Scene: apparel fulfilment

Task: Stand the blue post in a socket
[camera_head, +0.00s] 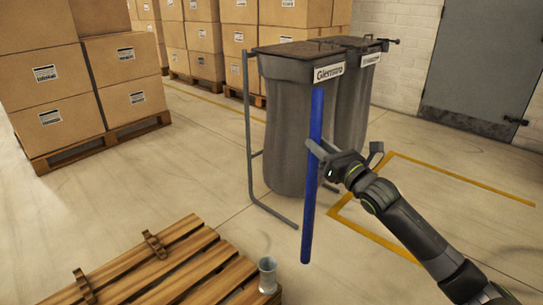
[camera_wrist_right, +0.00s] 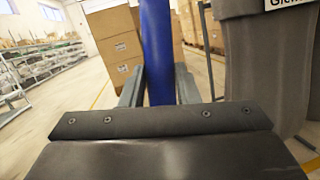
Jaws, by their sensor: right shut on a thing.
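The blue post (camera_head: 313,200) is upright, tilted only slightly, in the middle of the head view. My right gripper (camera_head: 318,150) is shut on it around mid-length and holds it off the floor. In the right wrist view the post (camera_wrist_right: 157,50) stands between the two fingers (camera_wrist_right: 158,88). A grey cup-like socket (camera_head: 267,274) is at the right corner of a wooden pallet (camera_head: 190,262). The post's lower end appears to the right of the socket and apart from it. Two brown brackets (camera_head: 154,244) sit along the pallet. My left gripper is not in view.
Two grey bins (camera_head: 290,130) on a metal frame (camera_head: 250,150) stand just behind the post. Stacked cartons (camera_head: 45,60) on pallets stand at the left and back. A grey door (camera_head: 480,60) is at the right. Open floor with yellow lines (camera_head: 460,180) lies at the right.

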